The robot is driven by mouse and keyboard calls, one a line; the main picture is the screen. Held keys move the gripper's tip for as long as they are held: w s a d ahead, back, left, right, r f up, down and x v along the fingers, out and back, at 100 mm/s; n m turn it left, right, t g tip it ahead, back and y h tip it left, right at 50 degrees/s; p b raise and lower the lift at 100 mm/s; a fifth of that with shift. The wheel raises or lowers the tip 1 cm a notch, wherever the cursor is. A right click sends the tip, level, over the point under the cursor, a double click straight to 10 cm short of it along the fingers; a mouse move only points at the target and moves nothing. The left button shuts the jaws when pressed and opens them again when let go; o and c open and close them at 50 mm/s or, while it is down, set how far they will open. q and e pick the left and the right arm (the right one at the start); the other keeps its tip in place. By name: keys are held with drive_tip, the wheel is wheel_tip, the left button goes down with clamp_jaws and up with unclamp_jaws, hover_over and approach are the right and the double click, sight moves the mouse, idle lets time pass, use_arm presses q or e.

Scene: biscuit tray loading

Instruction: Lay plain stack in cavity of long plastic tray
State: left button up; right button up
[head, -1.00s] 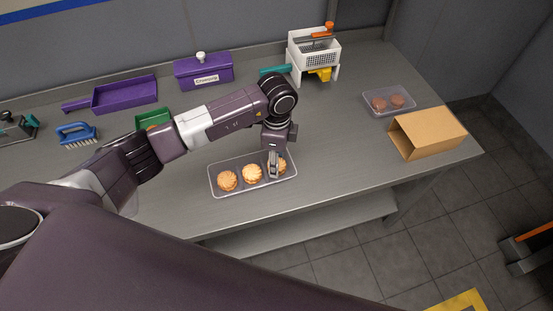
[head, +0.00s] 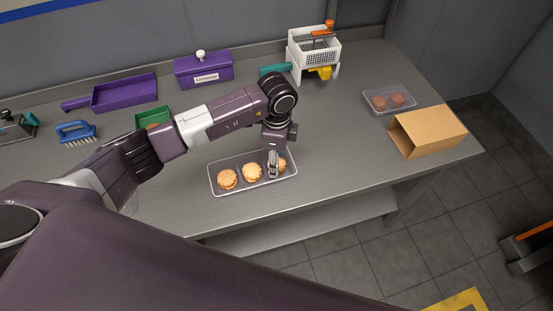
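The long clear plastic tray (head: 219,190) lies near the front edge of the table. Pale golden biscuits sit in its left cavity (head: 227,179) and middle cavity (head: 252,172). A third pale stack (head: 283,166) is at the tray's right end, partly hidden by my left gripper. My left gripper (head: 273,172) points down over that right end, with its fingers at the third stack. From this angle I cannot tell whether the fingers are closed on it. My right gripper is not in view.
A shorter clear tray (head: 390,112) with two brown biscuits and an open cardboard box (head: 433,132) stand at the right. At the back are a white basket on a stand (head: 315,52), a purple lidded box (head: 203,70) and a purple tray (head: 124,93). A blue brush (head: 76,131) lies left.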

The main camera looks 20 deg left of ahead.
use_arm(q)
drive_tip(key=shift+r+p, duration=1.8)
drive_tip(key=shift+r, duration=0.5)
drive_tip(key=o, duration=0.6)
drive_tip(key=shift+c, duration=0.2)
wheel_tip(320, 180, up, 12)
drive_tip(key=shift+f, duration=0.1)
